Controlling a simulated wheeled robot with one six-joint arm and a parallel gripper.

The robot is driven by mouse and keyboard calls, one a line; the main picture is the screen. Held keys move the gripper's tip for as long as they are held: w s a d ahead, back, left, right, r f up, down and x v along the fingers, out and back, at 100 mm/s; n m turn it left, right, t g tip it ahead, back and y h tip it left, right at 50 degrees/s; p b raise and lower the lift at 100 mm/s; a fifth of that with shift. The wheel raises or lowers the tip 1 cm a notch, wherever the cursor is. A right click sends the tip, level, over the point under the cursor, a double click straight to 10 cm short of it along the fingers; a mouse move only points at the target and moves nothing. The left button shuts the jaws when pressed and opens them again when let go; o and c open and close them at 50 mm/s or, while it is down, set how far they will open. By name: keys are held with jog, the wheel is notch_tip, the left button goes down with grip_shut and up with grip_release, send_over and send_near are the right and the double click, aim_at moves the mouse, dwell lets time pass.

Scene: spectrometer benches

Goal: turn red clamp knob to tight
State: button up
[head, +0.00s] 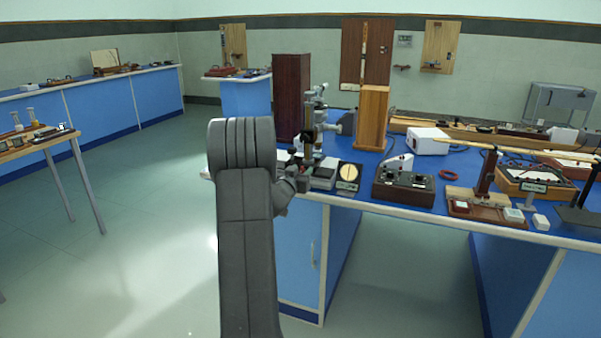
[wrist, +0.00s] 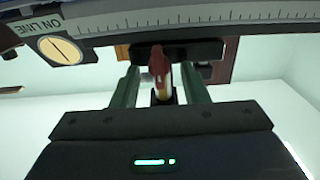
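The red clamp knob (wrist: 158,64) shows in the wrist view, on a pale stem below a dark bar under the graduated scale. My gripper (wrist: 161,82) has its two green fingers on either side of the knob, with visible gaps between. It looks open, and the fingertips end near the dark bar. In the head view the spectrometer (head: 318,115) stands on the blue bench. My gripper (head: 297,172) is at its lower left, partly hidden by my arm; the knob cannot be made out there.
A cream disc (wrist: 60,50) with a dark line sits beside the "ON LINE" label in the wrist view. A round-dial meter (head: 347,176) and a dark control box (head: 403,186) stand right of the spectrometer. A wooden block (head: 373,118) stands behind.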

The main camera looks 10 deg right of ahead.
grip_shut()
jog(key=shift+m+b, duration=0.3)
jog(key=shift+s+d+f+m+b, duration=0.1)
jog(key=shift+d+f+m+b, duration=0.1)
jog(key=shift+m+b, duration=2.2)
jog(key=shift+s+d+f+m+b, duration=0.15)
jog(key=shift+m+b, duration=1.3)
jog(key=shift+m, duration=1.9)
jog(key=shift+s+d+f+m+b, duration=0.1)
jog(key=shift+f+m+b, duration=0.1)
jog(key=shift+m+b, duration=2.2)
jog(key=shift+m+p, duration=0.45)
jog(key=shift+m, duration=0.2)
